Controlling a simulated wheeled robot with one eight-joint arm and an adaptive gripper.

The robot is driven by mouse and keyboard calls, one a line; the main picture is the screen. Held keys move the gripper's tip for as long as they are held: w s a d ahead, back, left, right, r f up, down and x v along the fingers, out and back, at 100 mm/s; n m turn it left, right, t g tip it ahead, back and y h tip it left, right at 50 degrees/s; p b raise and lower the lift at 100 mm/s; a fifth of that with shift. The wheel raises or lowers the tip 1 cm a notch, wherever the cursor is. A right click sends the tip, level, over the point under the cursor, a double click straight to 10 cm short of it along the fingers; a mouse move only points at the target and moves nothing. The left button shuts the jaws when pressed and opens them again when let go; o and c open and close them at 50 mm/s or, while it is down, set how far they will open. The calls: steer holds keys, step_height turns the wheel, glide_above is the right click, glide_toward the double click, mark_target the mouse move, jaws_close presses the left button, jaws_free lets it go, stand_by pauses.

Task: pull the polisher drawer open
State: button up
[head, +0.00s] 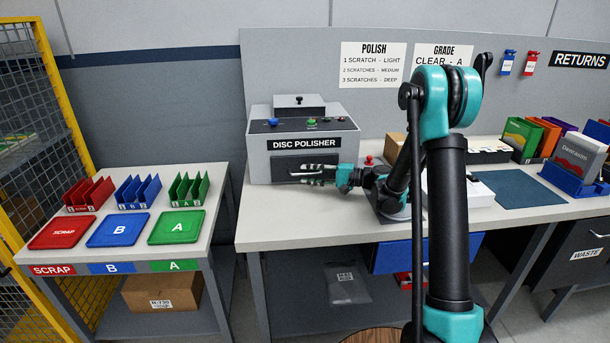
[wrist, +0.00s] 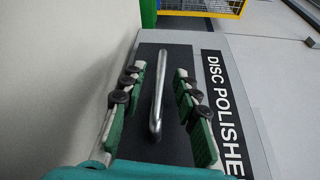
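The disc polisher (head: 258,150) is a light grey box on the bench, with a label reading DISC POLISHER. Its dark drawer front (head: 290,164) is below the label and looks flush with the body. My gripper (head: 300,173) is in front of the drawer, reaching in from the right. In the wrist view the silver bar handle (wrist: 158,92) stands between the two green-padded fingers of my gripper (wrist: 155,95). The fingers are open, with a gap to the handle on both sides. The wrist view also shows the drawer front (wrist: 176,60) behind the handle.
A red button (head: 369,161) and a cardboard box (head: 396,146) are right of the polisher. The bench top (head: 290,225) is clear in front of it. A sorting table (head: 140,246) with red, blue and green trays stands left, across a gap.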

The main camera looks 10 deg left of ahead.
steer(key=shift+w+a, duration=0.1)
steer(key=shift+a, duration=0.75)
jaws_close()
